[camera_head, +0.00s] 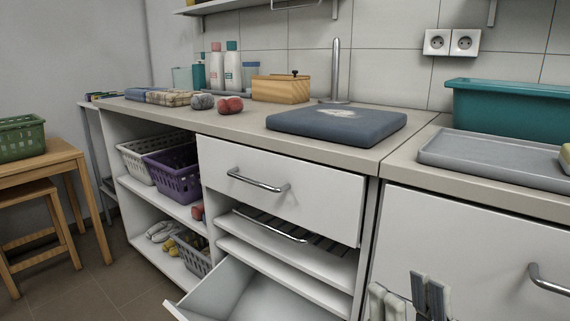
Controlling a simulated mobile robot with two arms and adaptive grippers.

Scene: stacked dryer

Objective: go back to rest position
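My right gripper (408,299) shows at the bottom edge, right of the middle, with its fingers pointing up. A gap shows between its pale left finger and its darker right finger, so it looks open, and nothing is seen between them. It is in front of the white cabinet on the right (469,245); the rest of my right arm is cut off by the frame. My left gripper is not in view.
A white drawer (281,188) stands out below the counter (255,118). Below it, a low white drawer or flap (235,290) is open. A purple basket (175,180) sits on the left shelf.

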